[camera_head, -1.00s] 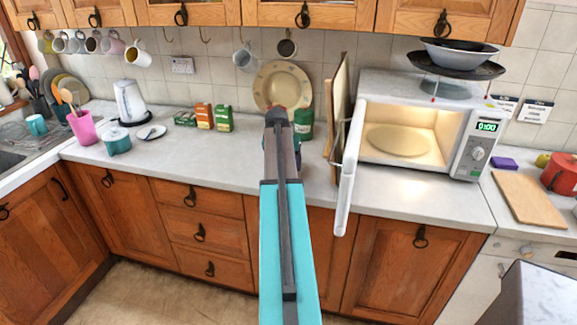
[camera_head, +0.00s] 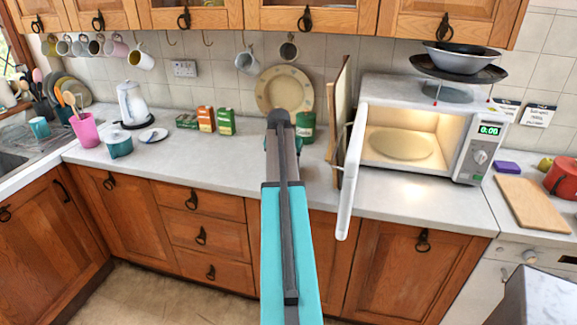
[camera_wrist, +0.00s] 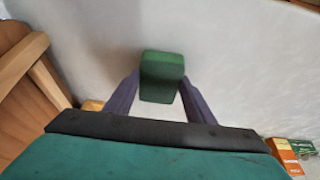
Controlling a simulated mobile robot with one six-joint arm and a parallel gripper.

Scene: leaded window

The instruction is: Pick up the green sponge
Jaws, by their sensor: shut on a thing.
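The green sponge (camera_wrist: 162,68) is a dark green block in the middle of the wrist view. It sits between the two purple-grey fingers of my gripper (camera_wrist: 160,88), which is shut on it. A pale grey surface fills the view behind the sponge; I cannot tell whether the sponge touches it.
An open microwave (camera_head: 453,97) stands right, its door swung out beside upright boards (camera_head: 341,105). A plate (camera_head: 284,76) leans on the wall and a green jar (camera_head: 307,127) stands by it. Small boxes (camera_head: 206,118) stand left.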

